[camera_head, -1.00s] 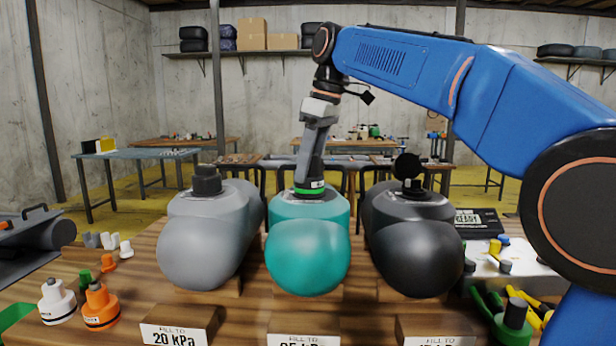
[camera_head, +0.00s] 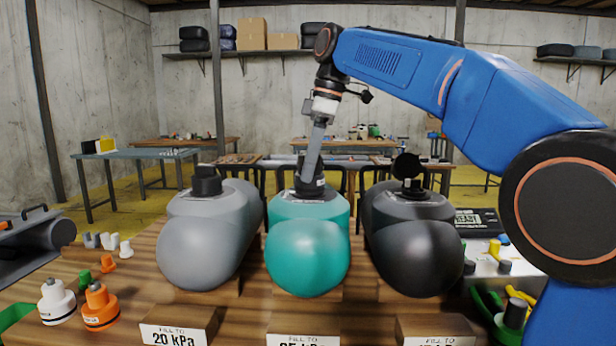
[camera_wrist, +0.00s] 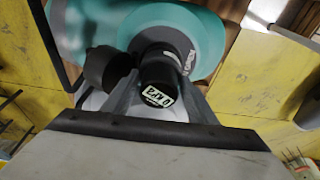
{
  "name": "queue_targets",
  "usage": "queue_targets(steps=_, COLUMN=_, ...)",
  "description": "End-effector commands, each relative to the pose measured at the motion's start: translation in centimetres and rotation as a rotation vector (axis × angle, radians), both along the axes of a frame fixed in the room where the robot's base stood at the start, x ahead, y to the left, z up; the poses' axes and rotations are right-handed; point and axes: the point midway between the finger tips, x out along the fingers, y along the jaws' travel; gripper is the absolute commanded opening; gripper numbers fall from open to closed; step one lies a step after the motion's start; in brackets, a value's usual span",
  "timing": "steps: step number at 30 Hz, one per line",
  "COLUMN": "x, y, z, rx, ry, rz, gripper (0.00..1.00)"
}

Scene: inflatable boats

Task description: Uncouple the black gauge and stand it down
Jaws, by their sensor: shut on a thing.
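The black gauge (camera_wrist: 158,72) shows between my gripper's fingers in the wrist view, with a small "0 kPa" label facing the camera. My gripper (camera_head: 309,182) is shut on it, pointing down above the middle, teal boat tube (camera_head: 308,258). The gauge stands about upright at the tube's top; its lower end is hidden, so I cannot tell whether it is still coupled to the valve. A round black cap (camera_wrist: 107,68) is beside it in the wrist view.
A grey tube (camera_head: 210,240) with a black fitting lies left, and a black tube (camera_head: 415,245) with a raised round cap lies right. White (camera_head: 56,302) and orange (camera_head: 100,306) pieces stand front left. A display (camera_head: 468,222) and small parts crowd the right.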

Motion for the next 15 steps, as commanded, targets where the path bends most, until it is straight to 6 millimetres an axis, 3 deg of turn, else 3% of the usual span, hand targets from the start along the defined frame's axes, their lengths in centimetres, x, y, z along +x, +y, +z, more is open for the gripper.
queue_targets(steps=15, x=0.01, y=0.02, z=0.87, rx=0.001, ry=-0.001, rz=0.000, gripper=0.23)
